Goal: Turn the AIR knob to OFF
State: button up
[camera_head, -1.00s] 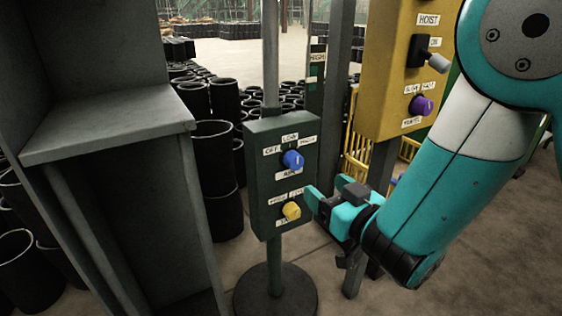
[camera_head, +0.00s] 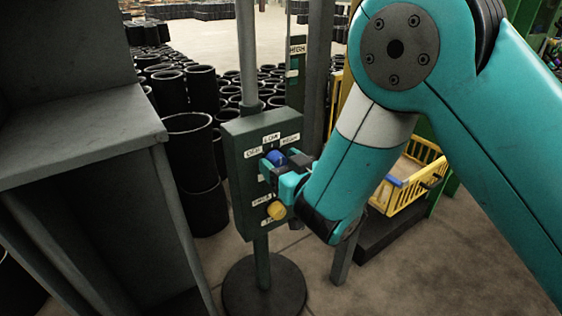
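The blue AIR knob (camera_head: 276,157) is on the upper part of a dark green control box (camera_head: 238,170) on a post. OFF, LOW and HIGH labels sit around it, OFF at the left, LOW above and HIGH at the right. Whether the fingers press on the knob cannot be told. The knob's pointer and the label below it are hidden by the gripper. A yellow knob (camera_head: 276,210) sits lower on the same box, just below my gripper.
A grey metal cabinet (camera_head: 85,135) stands at the left. Black rubber sleeves (camera_head: 190,140) stand behind the box. A yellow basket (camera_head: 405,190) is at the right behind my arm. The post's round base (camera_head: 263,290) rests on the floor.

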jog(key=c, duration=0.7)
jog(key=shift+s+f+n, duration=0.1)
jog(key=shift+n, duration=0.4)
jog(key=shift+c, duration=0.2)
jog(key=n, duration=0.3)
jog(key=shift+n, duration=0.4)
jog(key=shift+a+f+n+b, duration=0.1)
jog(key=shift+n+b, duration=0.2)
jog(key=shift+n, duration=1.7)
jog(key=o, duration=0.9)
